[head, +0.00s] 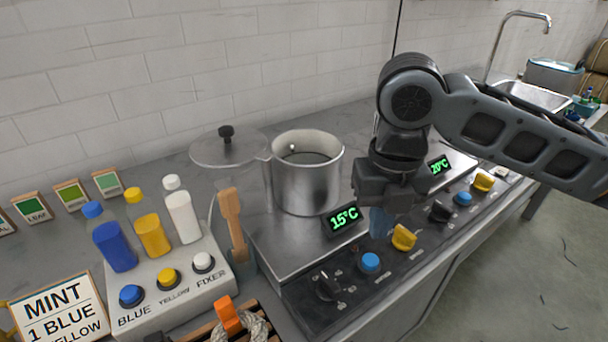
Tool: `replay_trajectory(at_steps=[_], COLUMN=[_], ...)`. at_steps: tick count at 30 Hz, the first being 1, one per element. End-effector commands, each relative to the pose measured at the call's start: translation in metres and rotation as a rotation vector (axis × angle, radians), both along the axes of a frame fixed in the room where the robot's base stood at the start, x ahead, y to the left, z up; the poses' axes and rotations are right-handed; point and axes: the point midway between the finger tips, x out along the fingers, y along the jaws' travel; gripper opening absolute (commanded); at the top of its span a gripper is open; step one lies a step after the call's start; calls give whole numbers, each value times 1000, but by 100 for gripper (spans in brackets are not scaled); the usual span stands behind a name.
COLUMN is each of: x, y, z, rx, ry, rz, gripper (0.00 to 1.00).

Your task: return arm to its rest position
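My gripper (388,202) hangs pointing down at the end of my arm (500,125), which reaches in from the right in the head view. It is above the front control panel, to the right of the steel pot (306,175). Its fingers are dark and bunched against the dark panel, so I cannot tell whether they are open or shut. A faint bluish patch (381,223) shows just below them; I cannot tell what it is.
The pot stands on the left hob by a 15°C display (343,219); a 20°C display (439,165) is behind my gripper. Knobs and buttons line the panel (340,292). Dye bottles (150,233) and a recipe sign (58,315) stand left. Open floor (520,265) lies right.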

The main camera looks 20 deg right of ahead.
Motion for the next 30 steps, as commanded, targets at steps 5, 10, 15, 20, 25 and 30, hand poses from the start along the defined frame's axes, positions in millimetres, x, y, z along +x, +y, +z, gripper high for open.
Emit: replay_trajectory(at_steps=[5, 10, 15, 20, 25, 30], x=[2, 9, 14, 16, 16, 14], y=[17, 87, 166, 218, 249, 258], z=[-2, 1, 20, 44, 67, 77], rx=[51, 282, 602, 889, 1166, 1403], ry=[-20, -93, -147, -144, -101, -30], rz=[-14, -106, -276, -470, -705, -962], gripper=[0, 0, 0, 0, 0, 0])
